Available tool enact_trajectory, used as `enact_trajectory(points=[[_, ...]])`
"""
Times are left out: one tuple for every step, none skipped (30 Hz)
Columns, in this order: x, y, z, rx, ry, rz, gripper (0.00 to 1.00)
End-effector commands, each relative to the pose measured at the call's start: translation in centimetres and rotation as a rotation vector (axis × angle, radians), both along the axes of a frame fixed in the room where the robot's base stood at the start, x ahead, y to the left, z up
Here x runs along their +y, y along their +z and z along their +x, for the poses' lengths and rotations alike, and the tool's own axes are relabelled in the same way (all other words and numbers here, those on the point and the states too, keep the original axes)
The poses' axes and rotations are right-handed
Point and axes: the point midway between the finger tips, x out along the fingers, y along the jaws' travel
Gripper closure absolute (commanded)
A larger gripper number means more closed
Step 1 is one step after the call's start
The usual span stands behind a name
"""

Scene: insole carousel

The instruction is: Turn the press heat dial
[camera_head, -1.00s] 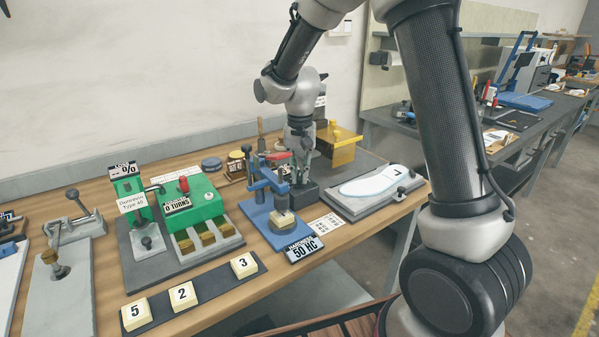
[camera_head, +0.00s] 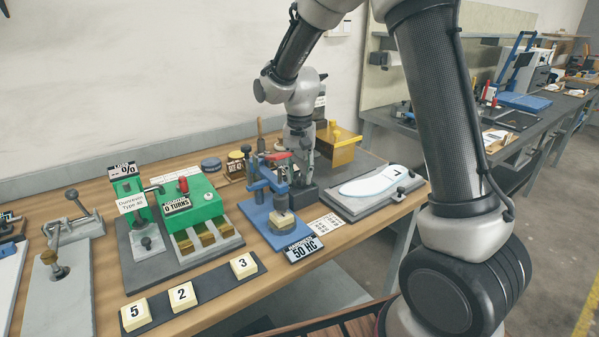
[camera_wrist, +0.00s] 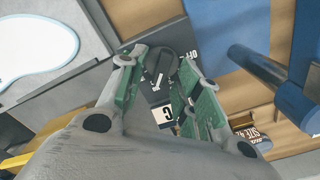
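The press heat dial is a dark round knob (camera_wrist: 158,64) with a pale pointer line, on a dark box (camera_head: 307,193) at the back right of the bench. My gripper (camera_wrist: 160,76) points down over the dial. Its green-padded fingers stand apart, one on each side of the knob, with what look like gaps between pads and knob. In the head view my gripper (camera_head: 302,170) is upright just above the box, and the dial is hidden there.
The blue hardness tester (camera_head: 264,215) stands close left of my gripper. A grey plate with a white insole (camera_head: 368,187) lies to the right. A yellow block (camera_head: 340,150) stands behind. The green machine (camera_head: 188,207) is farther left.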

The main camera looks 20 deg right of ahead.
Motion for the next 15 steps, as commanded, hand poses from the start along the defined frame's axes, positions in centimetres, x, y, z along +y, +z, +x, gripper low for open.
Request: enact_trajectory(points=[[0.0,0.2,0.0,-0.001,0.000,0.001,0.66],[0.0,0.4,0.1,-0.002,0.000,0.000,0.66],[0.0,0.9,0.1,-0.002,0.000,0.000,0.66],[0.0,1.3,0.0,-0.002,0.000,0.000,0.66],[0.0,1.8,0.1,-0.004,0.000,0.002,0.66],[0.0,2.6,0.1,-0.005,0.000,0.001,0.66],[0.0,3.2,0.1,-0.005,0.000,0.002,0.66],[0.0,3.9,0.1,-0.005,0.000,0.001,0.66],[0.0,4.9,0.1,-0.006,0.000,0.002,0.66],[0.0,5.6,0.1,-0.005,0.000,0.002,0.66],[0.0,6.3,0.1,-0.006,0.000,0.002,0.66],[0.0,7.2,0.1,-0.006,0.000,0.002,0.66],[0.0,7.8,0.1,-0.005,0.000,0.001,0.66],[0.0,8.4,0.1,-0.005,0.000,0.002,0.66],[0.0,9.2,0.1,-0.004,0.000,0.002,0.66]])
